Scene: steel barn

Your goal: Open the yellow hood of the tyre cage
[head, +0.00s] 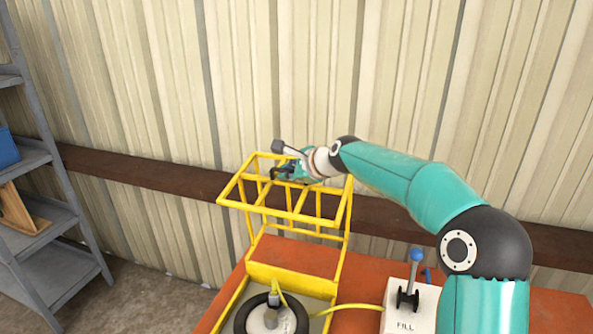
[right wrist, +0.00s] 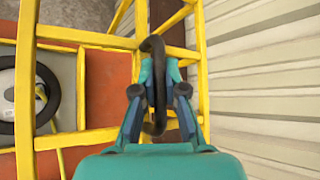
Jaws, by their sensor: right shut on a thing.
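The yellow hood (head: 280,219), a frame of yellow bars, stands raised above the orange bench, tipped back towards the wall. It also shows in the right wrist view (right wrist: 26,100). A dark curved handle (right wrist: 154,92) is on the hood. My right gripper (head: 284,172) is at the far side of the hood frame. In the right wrist view its fingers (right wrist: 158,84) are shut on the handle. The black tyre (head: 240,318) lies in the lower part of the cage, uncovered from above. My left gripper is not in view.
A white box marked FILL with a blue-knobbed lever (head: 416,256) stands right of the cage on the orange bench (head: 360,275). A yellow hose (head: 350,307) runs between them. A grey shelf (head: 45,245) stands at left. The ribbed wall (head: 290,80) is close behind the hood.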

